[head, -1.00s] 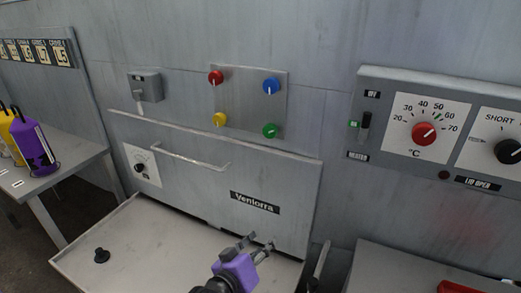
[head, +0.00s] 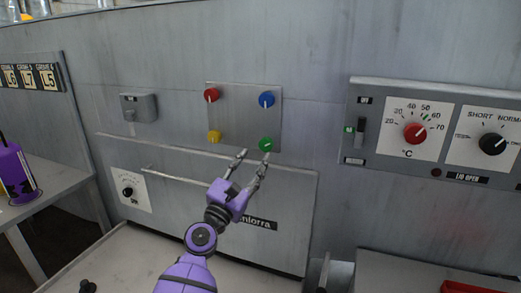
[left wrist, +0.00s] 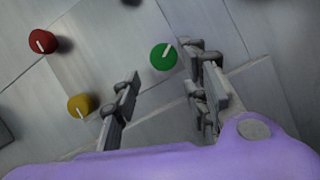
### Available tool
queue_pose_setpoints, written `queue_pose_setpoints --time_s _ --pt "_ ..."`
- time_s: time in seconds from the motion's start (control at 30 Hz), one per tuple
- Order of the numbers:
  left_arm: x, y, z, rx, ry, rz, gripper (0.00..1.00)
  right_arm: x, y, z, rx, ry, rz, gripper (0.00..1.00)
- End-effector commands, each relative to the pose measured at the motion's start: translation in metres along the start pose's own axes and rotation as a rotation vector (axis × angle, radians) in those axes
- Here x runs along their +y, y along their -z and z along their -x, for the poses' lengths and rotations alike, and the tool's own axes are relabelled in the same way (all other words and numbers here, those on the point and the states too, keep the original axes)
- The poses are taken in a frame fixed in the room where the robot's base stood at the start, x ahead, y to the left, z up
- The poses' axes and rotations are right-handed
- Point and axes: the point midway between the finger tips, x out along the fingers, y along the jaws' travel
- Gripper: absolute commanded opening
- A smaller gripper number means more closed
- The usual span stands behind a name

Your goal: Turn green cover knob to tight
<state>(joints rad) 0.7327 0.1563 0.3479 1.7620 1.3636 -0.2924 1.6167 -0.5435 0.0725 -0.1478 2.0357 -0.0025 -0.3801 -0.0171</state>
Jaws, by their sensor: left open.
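The green knob (head: 265,145) sits at the lower right of a square metal plate (head: 240,118) on the wall. Its white mark points up and to the right in the left wrist view (left wrist: 163,57). My left gripper (head: 254,157) is open and empty, its fingertips just below and beside the green knob in the head view. In the left wrist view the green knob appears beyond the fingertips, between the two fingers (left wrist: 160,88) and nearer the right one. I cannot tell whether a finger touches it. My right gripper is not in view.
The plate also holds a red knob (head: 211,95), a blue knob (head: 266,99) and a yellow knob (head: 214,137). A long handle bar (head: 185,181) runs below it. A control panel (head: 437,168) with a red dial (head: 415,133) stands out at the right.

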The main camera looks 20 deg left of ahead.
Motion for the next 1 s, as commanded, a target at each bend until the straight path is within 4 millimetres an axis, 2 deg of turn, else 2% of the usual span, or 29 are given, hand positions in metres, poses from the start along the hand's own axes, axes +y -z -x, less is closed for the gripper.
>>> queue_pose_setpoints --time_s 0.1,0.3,0.43,0.7,1.0 --pt "0.000 -0.002 -0.022 -0.003 0.001 -0.002 0.41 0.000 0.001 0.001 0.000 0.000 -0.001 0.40" --pt "0.000 0.000 -0.049 0.000 0.001 -0.004 0.41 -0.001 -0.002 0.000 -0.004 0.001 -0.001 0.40" --pt "0.000 0.000 -0.057 0.001 0.000 -0.005 0.41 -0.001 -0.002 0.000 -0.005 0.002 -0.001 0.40" --pt "0.000 0.000 -0.059 0.000 0.000 -0.005 0.41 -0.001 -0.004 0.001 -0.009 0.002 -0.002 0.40" --pt "0.001 -0.001 -0.058 0.000 -0.002 -0.006 0.03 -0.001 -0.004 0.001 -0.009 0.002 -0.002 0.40"
